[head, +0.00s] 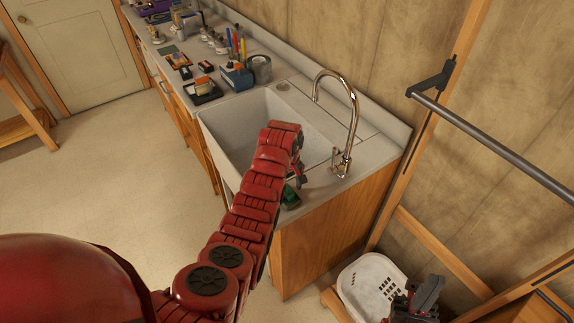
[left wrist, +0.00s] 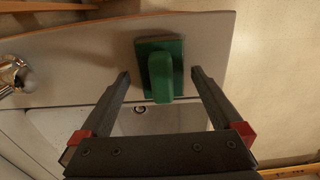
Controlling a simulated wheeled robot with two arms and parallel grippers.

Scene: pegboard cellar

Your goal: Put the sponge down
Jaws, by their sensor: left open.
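The sponge (left wrist: 176,50) is a green block with a raised rounded green grip. It lies on the grey countertop (left wrist: 100,48) close to its edge in the left wrist view. In the head view the sponge (head: 290,197) shows at the front corner of the counter beside the sink, partly hidden by my arm. My left gripper (left wrist: 160,74) is open, its fingertips apart on either side of the sponge's grip, with gaps to both. In the head view the left gripper (head: 299,172) is mostly hidden behind its own wrist. My right gripper (head: 426,294) is low at the bottom right, away from the sponge.
A white sink (head: 232,130) with a chrome faucet (head: 346,130) borders the sponge's spot. Pens, a tape roll (head: 260,68) and boxes crowd the counter's far end. A white basket (head: 371,285) stands low at right, near a metal rail (head: 495,143). The floor at left is clear.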

